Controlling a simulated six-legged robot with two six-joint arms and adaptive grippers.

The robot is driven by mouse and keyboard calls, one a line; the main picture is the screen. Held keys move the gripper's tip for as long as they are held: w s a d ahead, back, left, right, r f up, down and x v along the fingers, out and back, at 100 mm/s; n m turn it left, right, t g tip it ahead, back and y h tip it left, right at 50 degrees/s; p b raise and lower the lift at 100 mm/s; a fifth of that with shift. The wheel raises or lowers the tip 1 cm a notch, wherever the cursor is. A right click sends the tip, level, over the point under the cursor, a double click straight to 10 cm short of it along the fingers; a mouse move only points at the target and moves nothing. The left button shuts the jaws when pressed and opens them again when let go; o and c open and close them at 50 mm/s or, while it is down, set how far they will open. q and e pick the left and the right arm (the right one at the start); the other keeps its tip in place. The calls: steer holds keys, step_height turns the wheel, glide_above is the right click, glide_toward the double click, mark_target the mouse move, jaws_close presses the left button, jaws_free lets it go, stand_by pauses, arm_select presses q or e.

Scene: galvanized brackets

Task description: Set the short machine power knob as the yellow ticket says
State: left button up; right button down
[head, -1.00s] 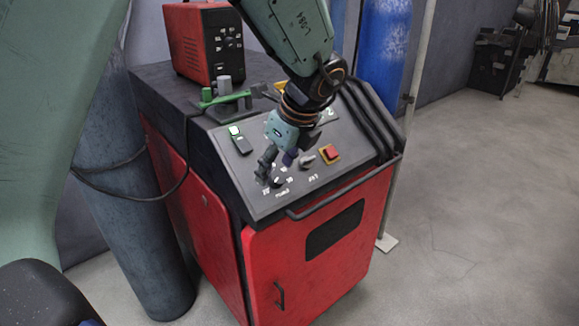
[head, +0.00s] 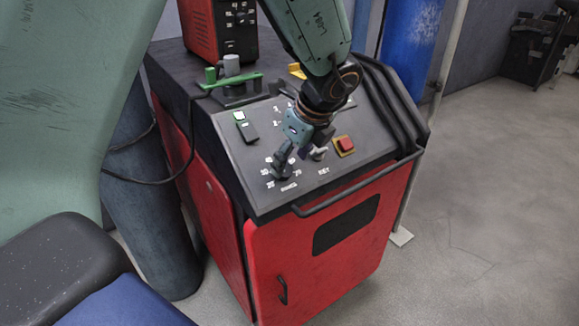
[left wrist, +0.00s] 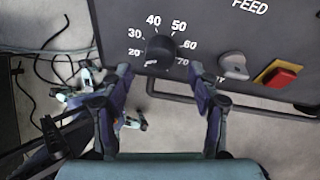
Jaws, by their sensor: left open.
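The short red machine has a sloping dark panel (head: 250,182). In the left wrist view a round black knob (left wrist: 160,50) has white numbers from 20 to 70 around it; its lower label is partly hidden, and I cannot make out its pointer. In the head view my finger largely covers this knob. My left gripper (head: 297,160) is open and empty over it. In the left wrist view the gripper's fingertips (left wrist: 158,74) are on either side, short of the knob; I see no contact. A small yellow piece (head: 297,71) shows behind my arm; no writing is readable.
A grey key switch (left wrist: 233,66) and a red button on a yellow base (head: 344,145) are right of the knob. A black handrail (head: 355,184) runs along the panel's front edge. A green-handled fitting (head: 232,80) and a red box (head: 222,30) stand behind.

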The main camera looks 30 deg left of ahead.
mark_target(286, 169)
arm_select(q)
steer(key=x, duration=0.3)
steer(key=shift+a, duration=0.1)
steer(key=shift+w+a+f, duration=0.1)
steer(key=shift+a+f, duration=0.15)
steer(key=shift+a, duration=0.05)
steer(key=shift+d+r, duration=0.2)
steer(key=shift+d, duration=0.25)
steer(key=shift+c, duration=0.9)
steer(key=shift+a+f, duration=0.15)
steer(key=shift+a, duration=0.15)
steer(key=c, duration=1)
